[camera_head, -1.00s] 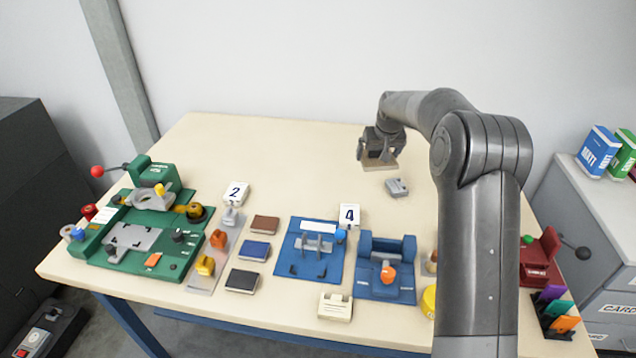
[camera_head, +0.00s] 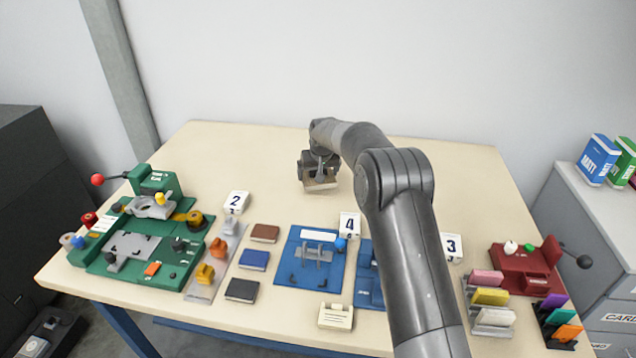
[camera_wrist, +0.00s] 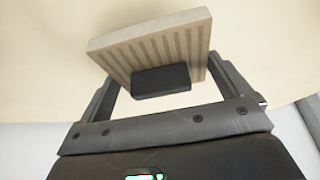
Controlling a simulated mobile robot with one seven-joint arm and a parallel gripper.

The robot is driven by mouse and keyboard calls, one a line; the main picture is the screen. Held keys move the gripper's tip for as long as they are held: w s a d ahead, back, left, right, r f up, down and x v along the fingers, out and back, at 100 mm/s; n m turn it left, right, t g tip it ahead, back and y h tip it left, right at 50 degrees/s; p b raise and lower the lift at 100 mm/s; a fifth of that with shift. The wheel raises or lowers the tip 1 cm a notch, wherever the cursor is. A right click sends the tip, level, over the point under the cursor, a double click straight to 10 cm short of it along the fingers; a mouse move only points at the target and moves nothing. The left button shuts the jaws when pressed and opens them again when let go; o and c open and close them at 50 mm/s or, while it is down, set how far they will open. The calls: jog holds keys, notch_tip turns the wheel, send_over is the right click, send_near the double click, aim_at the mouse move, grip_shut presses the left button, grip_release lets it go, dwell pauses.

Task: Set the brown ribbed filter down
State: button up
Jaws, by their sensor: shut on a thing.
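The brown ribbed filter (camera_head: 321,185) is held by my gripper (camera_head: 318,173) over the back middle of the cream table (camera_head: 250,150). In the wrist view the filter (camera_wrist: 155,42) shows as a tan plate with parallel ribs on its face. My gripper (camera_wrist: 165,84) is shut on it, with a dark pad against the ribbed face. The filter looks tilted in the wrist view. I cannot tell whether its lower edge touches the table. The far side of the filter is hidden.
A green machine (camera_head: 140,240) stands at the left. A blue plate (camera_head: 310,262), cards 2 (camera_head: 236,202), 4 (camera_head: 349,226) and 3 (camera_head: 451,248), and coloured blocks (camera_head: 490,296) lie in front. A red device (camera_head: 525,264) is at the right. The back of the table is largely bare.

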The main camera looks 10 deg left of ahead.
jog(key=shift+f, duration=2)
jog(key=shift+f, duration=0.1)
jog(key=o, duration=0.6)
jog(key=shift+o, duration=0.2)
jog(key=s+d+r, duration=0.4)
jog(key=r, duration=0.3)
jog(key=s+d+r, duration=0.3)
jog(key=s+r, duration=0.1)
jog(key=r, duration=0.4)
jog(key=s+d+r, duration=0.4)
jog(key=r, duration=0.3)
jog(key=s+d+r+m+t+h, duration=0.1)
jog(key=s+d+r, duration=0.35)
jog(key=s, duration=0.25)
jog(key=s+d+r+m, duration=0.1)
jog(key=s+d+r, duration=0.2)
jog(key=s+d, duration=0.3)
jog(key=s+d+f, duration=0.1)
jog(key=s+d, duration=0.1)
jog(key=s, duration=0.7)
jog(key=s+d+f+m, duration=0.1)
jog(key=s+d+f, duration=0.1)
jog(key=s, duration=0.7)
jog(key=s+d+f+m, duration=0.1)
jog(key=s+d, duration=0.3)
jog(key=s, duration=0.5)
jog(key=shift+d+f+h, duration=0.25)
jog(key=shift+f+h, duration=0.15)
jog(key=shift+f, duration=0.1)
